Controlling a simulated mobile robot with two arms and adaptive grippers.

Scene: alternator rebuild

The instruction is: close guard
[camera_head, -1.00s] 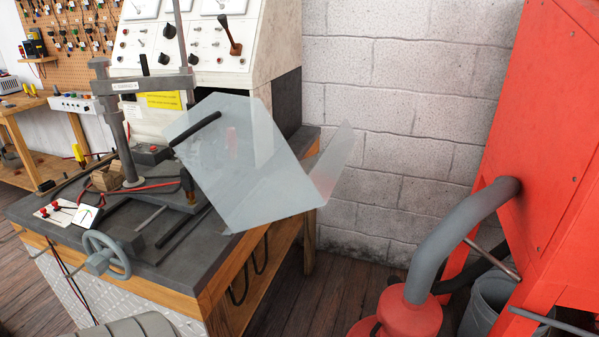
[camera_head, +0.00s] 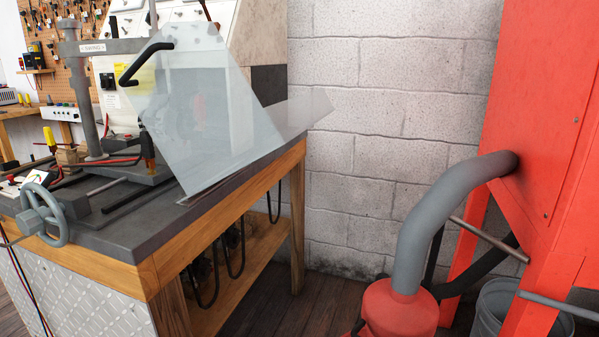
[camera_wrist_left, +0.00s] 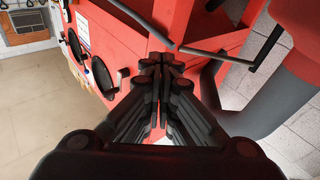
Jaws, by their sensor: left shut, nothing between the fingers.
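The guard (camera_head: 215,120) is a clear, tilted panel with a black bar handle (camera_head: 146,62) near its upper left in the head view. It stands out over the right end of the test bench (camera_head: 180,232), beside the grey press frame (camera_head: 88,90). My left gripper (camera_wrist_left: 162,64) shows only in the left wrist view, with its black fingers together and empty in front of a red cabinet. It is not near the guard in any view. My right gripper is not in view.
A grey handwheel (camera_head: 42,215) sits at the bench's front left. The red cabinet (camera_head: 545,130) and a thick grey hose (camera_head: 415,225) stand at the right. A grey bucket (camera_head: 510,310) is below. Floor shows between bench and hose.

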